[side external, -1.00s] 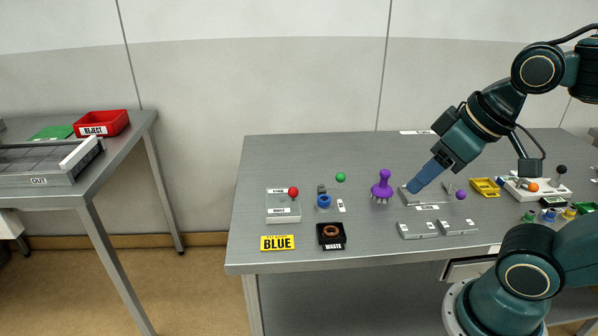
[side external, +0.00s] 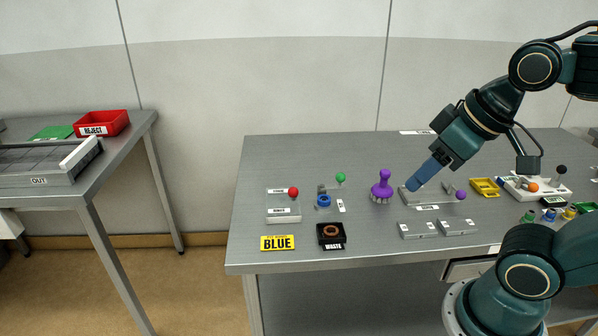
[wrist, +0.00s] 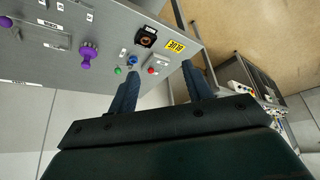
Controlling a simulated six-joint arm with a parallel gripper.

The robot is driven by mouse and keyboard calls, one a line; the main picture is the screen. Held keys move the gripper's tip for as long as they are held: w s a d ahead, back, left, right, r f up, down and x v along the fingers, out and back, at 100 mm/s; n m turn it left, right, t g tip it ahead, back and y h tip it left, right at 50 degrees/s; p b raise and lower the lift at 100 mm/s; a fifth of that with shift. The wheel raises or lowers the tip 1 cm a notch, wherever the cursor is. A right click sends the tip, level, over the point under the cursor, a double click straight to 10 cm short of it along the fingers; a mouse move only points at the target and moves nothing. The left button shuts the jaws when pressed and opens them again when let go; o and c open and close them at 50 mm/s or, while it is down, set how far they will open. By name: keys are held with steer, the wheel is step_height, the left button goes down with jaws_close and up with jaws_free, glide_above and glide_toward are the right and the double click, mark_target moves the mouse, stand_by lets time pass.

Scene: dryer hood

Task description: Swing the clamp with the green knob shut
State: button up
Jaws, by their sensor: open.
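The green knob (side external: 341,178) stands on a small clamp near the middle of the bench in the side view. A grey upright part (side external: 321,189) and a blue ring-shaped part (side external: 323,201) are just left of it. In the wrist view the green knob (wrist: 118,71) shows beside the blue part (wrist: 132,60), beyond the left finger's tip. The clamp arm is too small to make out clearly. My gripper (side external: 413,187) is to the right of the green knob, apart from it. The wrist view shows my gripper (wrist: 162,85) with its fingers spread and nothing between them.
A purple knobbed piece (side external: 382,188) stands between my gripper and the green knob. A red-knobbed plate (side external: 283,214) is left of the clamp. A black WASTE tray (side external: 331,236) and yellow BLUE sign (side external: 277,243) are in front. The bench behind is clear.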

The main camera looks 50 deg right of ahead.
steer(key=w+d+r+m+g+h, duration=0.1)
steer(key=w+d+m+g, duration=0.1)
steer(key=w+d, duration=0.5)
steer(key=w+d+r+m+g+h, duration=0.1)
steer(key=w+d, duration=0.1)
steer(key=w, duration=0.9)
steer(key=w+d+f+m+g, duration=0.2)
steer(key=w+d+f+g, duration=0.1)
steer(key=w+d+f, duration=0.8)
steer(key=shift+w+d+f+m+g, duration=0.35)
steer(key=shift+w+f, duration=0.5)
steer(key=shift+w, duration=0.35)
steer(key=shift+f, duration=0.1)
steer(key=f, duration=0.4)
steer(key=s+d+f, duration=0.1)
steer(key=f, duration=0.4)
steer(key=d+f, duration=0.1)
steer(key=f, duration=0.3)
steer(key=shift+s+d+f, duration=0.15)
steer(key=shift+d, duration=0.05)
